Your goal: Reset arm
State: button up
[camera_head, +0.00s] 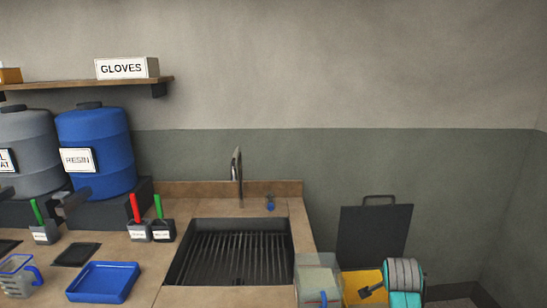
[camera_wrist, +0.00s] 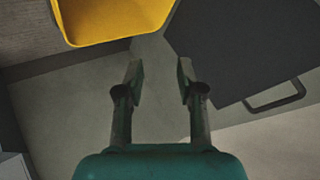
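My gripper (camera_wrist: 160,78) is in the wrist view with its two fingers apart and nothing between them. It hangs over the floor, between a yellow bin (camera_wrist: 105,35) at the upper left and a dark panel with a handle (camera_wrist: 245,50) at the right. In the head view part of my arm shows at the lower right, in front of the yellow bin (camera_head: 362,283). The dark panel stands behind it, against the wall (camera_head: 373,235). The fingertips are hard to make out in the head view.
The counter holds a sink (camera_head: 232,252) with a tap, a blue tray (camera_head: 103,282), a measuring jug (camera_head: 18,277), and small holders with red and green handles. A blue RESIN drum (camera_head: 97,150) and a grey drum (camera_head: 28,150) stand at the left. A GLOVES box (camera_head: 126,68) sits on the shelf.

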jog(key=s+a+f+n+t+y, duration=0.15)
jog(key=s+a+f+n, duration=0.35)
jog(key=s+f, duration=0.9)
jog(key=s+a+f+n+t, duration=0.1)
jog(key=s+a+f, duration=0.2)
jog(key=s, duration=0.5)
jog(key=s+a+f+n+t, duration=0.1)
jog(key=s+a+f+n, duration=0.15)
jog(key=s, duration=0.45)
jog(key=s+a+r+n+t+y, duration=0.1)
jog(key=s+a+r, duration=0.1)
jog(key=s, duration=0.6)
jog(key=s+a+r+n+t+y, duration=0.1)
jog(key=s+a+n, duration=0.1)
jog(key=s, duration=0.7)
jog(key=s+a+r+n+t, duration=0.1)
jog(key=s+r+n, duration=0.1)
jog(key=s+r, duration=1)
jog(key=shift+s+a+r+n, duration=0.3)
jog(key=shift+s+a+n, duration=0.1)
jog(key=shift+s, duration=0.3)
